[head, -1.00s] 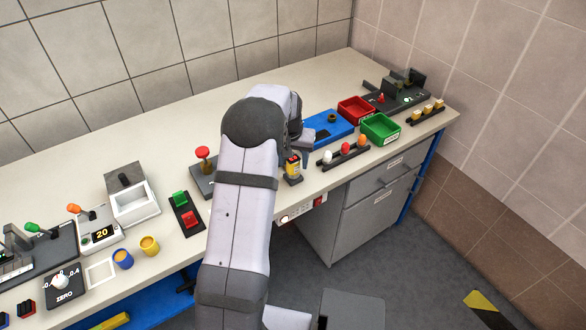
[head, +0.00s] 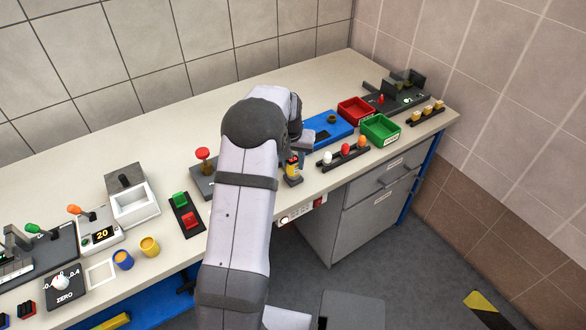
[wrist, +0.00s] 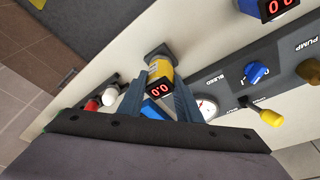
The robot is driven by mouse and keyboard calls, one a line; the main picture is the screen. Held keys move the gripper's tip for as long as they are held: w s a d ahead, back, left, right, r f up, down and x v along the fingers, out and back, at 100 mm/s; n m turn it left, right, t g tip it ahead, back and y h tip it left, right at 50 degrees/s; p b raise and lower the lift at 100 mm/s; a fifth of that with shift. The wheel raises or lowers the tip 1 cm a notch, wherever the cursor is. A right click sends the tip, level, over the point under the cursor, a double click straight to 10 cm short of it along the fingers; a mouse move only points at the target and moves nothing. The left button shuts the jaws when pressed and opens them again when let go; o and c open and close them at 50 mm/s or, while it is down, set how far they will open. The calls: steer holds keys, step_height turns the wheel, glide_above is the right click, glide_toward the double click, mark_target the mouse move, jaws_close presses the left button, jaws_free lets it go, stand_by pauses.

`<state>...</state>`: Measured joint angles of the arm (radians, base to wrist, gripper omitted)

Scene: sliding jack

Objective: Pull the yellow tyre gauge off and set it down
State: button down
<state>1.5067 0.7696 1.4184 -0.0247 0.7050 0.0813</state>
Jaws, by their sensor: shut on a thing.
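The yellow tyre gauge (head: 292,166) stands upright on a small dark holder (head: 293,181) near the front edge of the bench, right of my arm. The dark holder (wrist: 157,50) shows behind the gauge. In the head view my arm hides most of my gripper, and the contact is hard to see.
A rail of white, red and orange knobs (head: 345,149) stands close right of the gauge. Green (head: 381,128) and red (head: 355,109) bins and a blue unit (head: 328,126) lie beyond. In the wrist view, a grey panel (wrist: 236,92) with a dial and knobs is close to the right finger.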

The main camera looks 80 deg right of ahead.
mark_target(293, 161)
steer(key=shift+r+p, duration=0.5)
steer(key=shift+r, duration=0.2)
stand_by(0.6)
steer(key=shift+d+p+v, duration=0.15)
steer(key=shift+p+v, duration=0.4)
steer(key=shift+v, duration=0.15)
steer(key=shift+d+p+v, duration=0.2)
steer(key=shift+p+v, duration=0.3)
steer(key=shift+v, duration=0.2)
steer(key=shift+r, duration=0.1)
